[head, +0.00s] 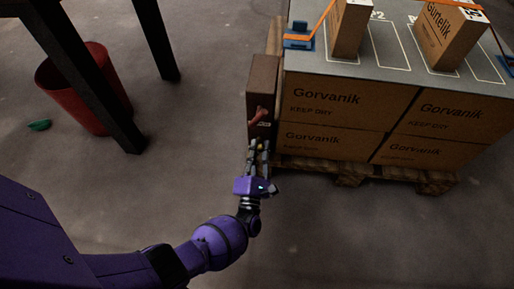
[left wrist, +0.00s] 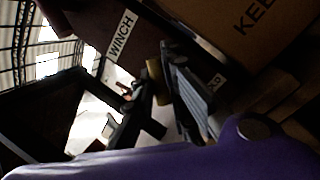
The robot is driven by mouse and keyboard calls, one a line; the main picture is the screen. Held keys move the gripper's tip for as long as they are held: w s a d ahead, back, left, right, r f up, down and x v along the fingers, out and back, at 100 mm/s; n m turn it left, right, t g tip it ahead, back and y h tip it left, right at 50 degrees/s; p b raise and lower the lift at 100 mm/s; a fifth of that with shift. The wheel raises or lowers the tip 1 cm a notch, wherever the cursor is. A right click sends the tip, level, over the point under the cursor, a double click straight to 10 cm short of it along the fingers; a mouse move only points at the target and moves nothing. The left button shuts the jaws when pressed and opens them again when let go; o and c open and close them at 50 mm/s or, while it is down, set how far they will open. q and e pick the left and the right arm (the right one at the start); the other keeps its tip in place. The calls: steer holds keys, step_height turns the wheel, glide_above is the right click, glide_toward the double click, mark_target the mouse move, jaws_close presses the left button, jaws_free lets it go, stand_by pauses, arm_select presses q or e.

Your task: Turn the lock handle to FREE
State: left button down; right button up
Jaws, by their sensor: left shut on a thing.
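A dark brown winch box (head: 262,80) stands at the left side of the carton stack. In the left wrist view the box (left wrist: 95,22) carries a label reading WINCH. A red lever (head: 257,116) sticks out of its front, beside a small pale label. My left gripper (head: 260,147) is at the lower front of the box, its fingers shut on a small yellow handle, which seems to be the lock handle (left wrist: 154,72). Another label (left wrist: 216,81) is partly hidden behind a finger, so I cannot read the handle's setting. My right gripper is not in view.
Gorvanik cartons (head: 340,105) stand on a wooden pallet (head: 350,174) right of the box. Orange straps cross the top, with cartons on it. A red bin (head: 75,90) stands by dark table legs at left. The floor between is clear.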

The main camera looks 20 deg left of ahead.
arm_select(q)
steer(key=c, duration=1.8)
jaws_free()
steer(key=shift+o, duration=0.2)
